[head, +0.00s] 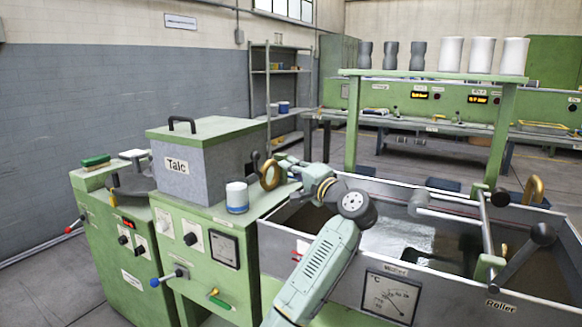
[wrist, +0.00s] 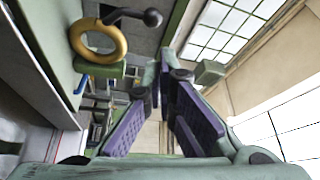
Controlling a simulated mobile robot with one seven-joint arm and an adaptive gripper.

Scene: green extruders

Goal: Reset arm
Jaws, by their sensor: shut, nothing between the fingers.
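My arm (head: 318,262) rises from the bottom of the head view, bends at a dark round joint and reaches up and left. My gripper (head: 284,161) is at its far end, small in the head view, close to a brass ring (head: 270,175) by the Talc box. In the wrist view my gripper (wrist: 168,72) shows two fingers with purple pads whose tips come together with nothing between them. The brass ring (wrist: 98,40) is to the left of the fingers there, apart from them.
The grey Talc box (head: 205,165) and a white-and-blue cup (head: 237,196) stand on green cabinets at left. The Roller tank (head: 455,290) with water and black-knobbed levers lies under and right of my arm. A green shelf (head: 430,75) with grey and white cylinders stands behind.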

